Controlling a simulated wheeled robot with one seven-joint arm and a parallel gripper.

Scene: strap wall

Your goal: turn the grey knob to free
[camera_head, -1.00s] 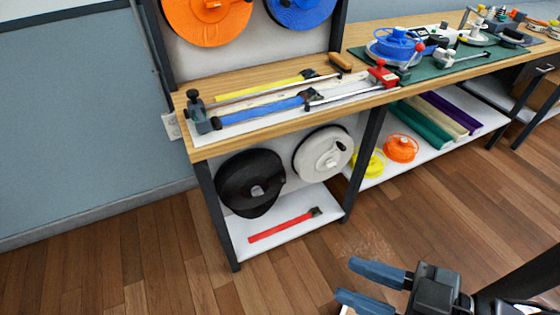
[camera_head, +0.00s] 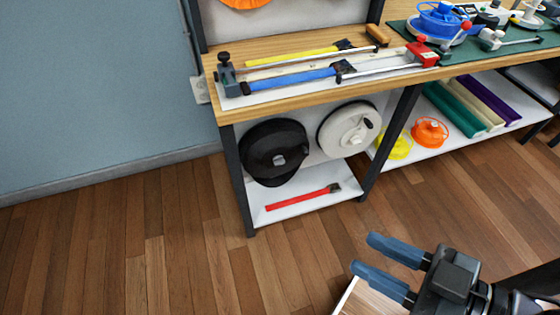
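A small grey knob (camera_head: 279,160) sits at the middle of the black reel (camera_head: 262,140), which hangs under the bench at its left end. I cannot tell from here which way the knob is set. A grey clamp (camera_head: 227,78) with a dark knob on top (camera_head: 224,57) stands at the left end of the bench top. My gripper (camera_head: 365,254) is at the lower right, in front of the bench and well apart from both. Its two blue fingers are spread with nothing visible between them.
A white reel (camera_head: 348,129) with a dark handle is right of the black one. A red strap (camera_head: 302,197) lies on the low white shelf (camera_head: 322,206). Dark bench legs (camera_head: 239,185) flank the shelf. The wooden floor (camera_head: 150,240) in front is clear.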

